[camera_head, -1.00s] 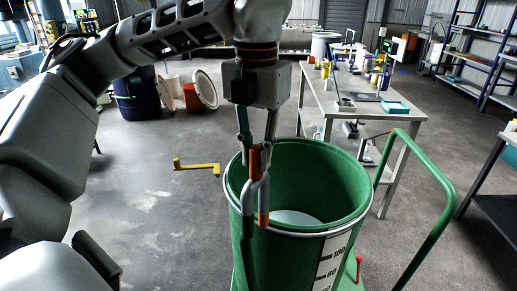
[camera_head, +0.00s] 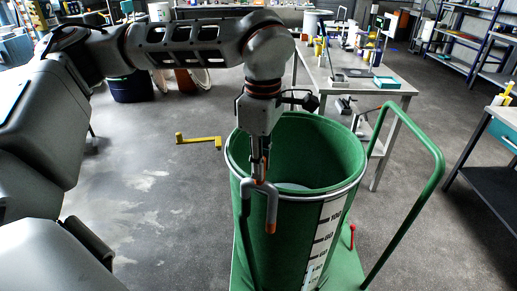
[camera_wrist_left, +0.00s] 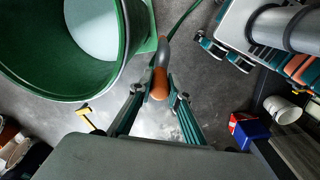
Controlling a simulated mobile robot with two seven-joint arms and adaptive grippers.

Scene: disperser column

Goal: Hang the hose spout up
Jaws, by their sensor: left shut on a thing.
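My left gripper (camera_head: 260,166) is shut on the hose spout (camera_head: 247,187), a grey bent tube with an orange grip and an orange tip. In the head view the spout shows in front of the green drum's near wall, its tip pointing down. The hose runs down from it along the drum's left side. In the left wrist view the spout's orange part (camera_wrist_left: 158,84) is between the two green fingers, beside the drum and apart from its rim. The green drum (camera_head: 330,195) is open at the top with pale contents. No hanger for the spout can be made out. My right gripper is out of view.
The drum stands on a green cart with a tall handle (camera_head: 436,160) at its right. A yellow crank-shaped piece (camera_head: 198,140) is left of the drum. A workbench (camera_head: 388,84) with several items stands behind. Bare floor is open at the left.

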